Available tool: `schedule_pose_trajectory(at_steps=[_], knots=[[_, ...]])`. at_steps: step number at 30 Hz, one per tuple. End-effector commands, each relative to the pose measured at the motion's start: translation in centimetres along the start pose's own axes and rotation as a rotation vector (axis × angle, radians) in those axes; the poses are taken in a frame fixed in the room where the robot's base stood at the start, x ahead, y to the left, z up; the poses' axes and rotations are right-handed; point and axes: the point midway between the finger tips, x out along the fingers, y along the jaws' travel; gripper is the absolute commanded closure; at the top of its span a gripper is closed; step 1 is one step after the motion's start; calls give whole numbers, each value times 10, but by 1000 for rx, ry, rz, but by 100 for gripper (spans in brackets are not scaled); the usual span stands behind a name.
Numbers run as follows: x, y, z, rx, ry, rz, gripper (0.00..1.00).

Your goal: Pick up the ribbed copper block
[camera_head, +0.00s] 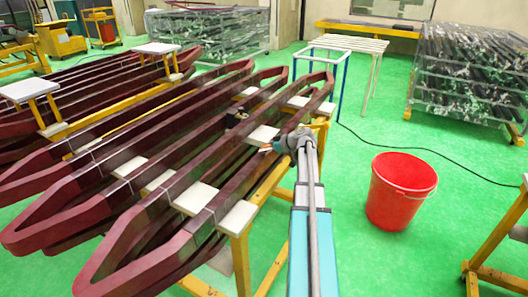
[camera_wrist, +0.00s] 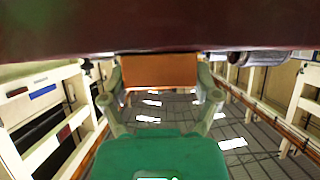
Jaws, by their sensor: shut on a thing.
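The copper block (camera_wrist: 160,70) shows in the wrist view as an orange-brown face between the two fingers of my gripper (camera_wrist: 160,82). Its ribs cannot be made out. The fingers are closed against its left and right sides. A dark red coil bar crosses just above the block in this view and may hide part of it. In the head view my gripper (camera_head: 270,149) is at the right side of the dark red coils (camera_head: 205,192), beside a white pad. The block is too small or hidden to tell there.
A yellow stand (camera_head: 241,262) carries the coils and white pads. A red bucket (camera_head: 401,190) stands on the green floor to the right. A white-topped frame table (camera_head: 345,44) and a wrapped rack (camera_head: 468,70) stand behind.

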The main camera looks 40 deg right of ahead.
Motion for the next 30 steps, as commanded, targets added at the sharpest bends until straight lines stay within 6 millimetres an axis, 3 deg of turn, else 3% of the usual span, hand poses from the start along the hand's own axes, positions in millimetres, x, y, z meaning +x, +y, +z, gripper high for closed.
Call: schedule_pose_trajectory(at_steps=[11, 20, 25, 30], knots=[[-2, 0, -2, 0, 0, 0, 82], [-10, 0, -17, 0, 0, 1, 82], [-18, 0, -31, 0, 0, 1, 82], [-41, 2, -40, 1, 1, 2, 82]])
